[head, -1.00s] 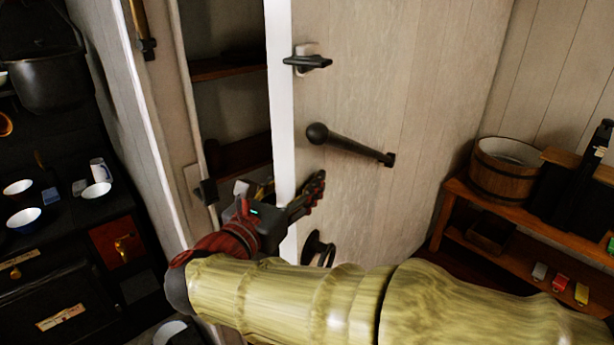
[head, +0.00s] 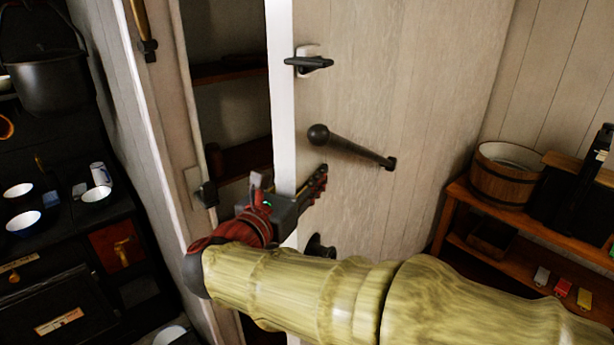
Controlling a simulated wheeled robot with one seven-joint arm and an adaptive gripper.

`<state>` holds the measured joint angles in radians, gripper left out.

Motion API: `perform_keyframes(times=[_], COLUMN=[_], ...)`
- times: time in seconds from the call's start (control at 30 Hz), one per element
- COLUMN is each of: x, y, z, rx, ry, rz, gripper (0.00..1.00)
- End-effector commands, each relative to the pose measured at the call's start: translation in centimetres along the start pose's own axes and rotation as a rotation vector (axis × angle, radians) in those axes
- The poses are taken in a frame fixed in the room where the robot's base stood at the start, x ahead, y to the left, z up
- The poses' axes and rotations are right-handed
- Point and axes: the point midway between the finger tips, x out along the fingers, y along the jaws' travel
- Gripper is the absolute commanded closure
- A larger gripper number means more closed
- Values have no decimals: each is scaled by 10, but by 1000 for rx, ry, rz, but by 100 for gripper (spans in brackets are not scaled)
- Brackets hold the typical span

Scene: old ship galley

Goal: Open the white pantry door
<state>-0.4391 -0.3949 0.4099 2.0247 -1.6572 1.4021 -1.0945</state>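The white pantry door (head: 365,95) stands partly open, with its pale free edge (head: 281,100) facing me and dark shelves behind it. On its face are a black latch (head: 308,63), a long dark bar handle with a round knob end (head: 350,146), and a dark round fitting (head: 318,246) low down, partly hidden by my arm. My gripper (head: 290,197) is at the door's free edge, below the bar handle. One finger reaches across the outer face; a grey part shows on the opening side. Whether the fingers press on the door cannot be told.
The door frame with a catch (head: 207,193) stands left of the opening. Further left are a black pot (head: 45,78) and a dark stove-like unit with cups. At right, a wooden bench (head: 452,208) holds a wooden bucket (head: 502,175), close to the door's right side.

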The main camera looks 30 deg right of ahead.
Motion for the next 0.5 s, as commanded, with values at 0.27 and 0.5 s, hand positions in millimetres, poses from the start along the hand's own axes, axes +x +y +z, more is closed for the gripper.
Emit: perform_keyframes(times=[0.27,0.5], x=[0,0], y=[0,0], z=[0,0], rx=[0,0], ry=[0,0], rz=[0,0], gripper=[86,99])
